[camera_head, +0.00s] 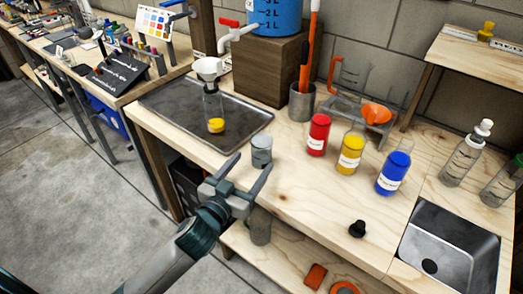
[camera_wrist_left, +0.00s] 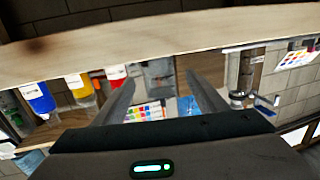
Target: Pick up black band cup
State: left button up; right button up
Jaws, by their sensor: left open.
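A small clear greyish cup (camera_head: 262,147) stands upright near the front edge of the wooden table, right of the metal tray. I cannot make out a black band on it. My left gripper (camera_head: 253,163) is open, its fingers pointing at the cup from the front edge. In the left wrist view, the cup (camera_wrist_left: 160,73) shows between and beyond the two open fingers (camera_wrist_left: 160,88). Whether the fingers reach around it is unclear. A second grey cylinder (camera_head: 260,228) is lower, behind my left gripper. My right gripper is not in view.
Red (camera_head: 318,134), yellow (camera_head: 350,153) and blue (camera_head: 393,173) bottles stand to the right. A black stopper (camera_head: 357,229) lies near the sink (camera_head: 440,268).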

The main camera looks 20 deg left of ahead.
aim_at(256, 158)
pick_arm(q)
jog(key=w, duration=0.4)
jog(key=shift+d, duration=0.35)
jog(key=shift+w+f, duration=0.1)
jog(key=shift+w, duration=0.25)
jog(key=shift+w+d, duration=0.1)
jog(key=shift+w, duration=0.15)
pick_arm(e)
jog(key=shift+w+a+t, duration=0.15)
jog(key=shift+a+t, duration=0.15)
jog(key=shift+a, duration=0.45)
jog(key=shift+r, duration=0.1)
pick_arm(q)
jog(key=shift+w+p, duration=0.3)
jog(key=shift+p, duration=0.05)
jog(key=shift+w+d+f+p, duration=0.1)
jog(key=shift+w+d, duration=0.05)
jog(key=shift+w, duration=0.6)
jog(key=shift+w+d+f+p, duration=0.1)
jog(key=shift+w+d+p, duration=0.05)
jog(key=shift+w, duration=0.6)
jog(key=shift+w+d+f+p, duration=0.1)
jog(key=shift+w+d, duration=0.05)
jog(key=shift+w, duration=0.6)
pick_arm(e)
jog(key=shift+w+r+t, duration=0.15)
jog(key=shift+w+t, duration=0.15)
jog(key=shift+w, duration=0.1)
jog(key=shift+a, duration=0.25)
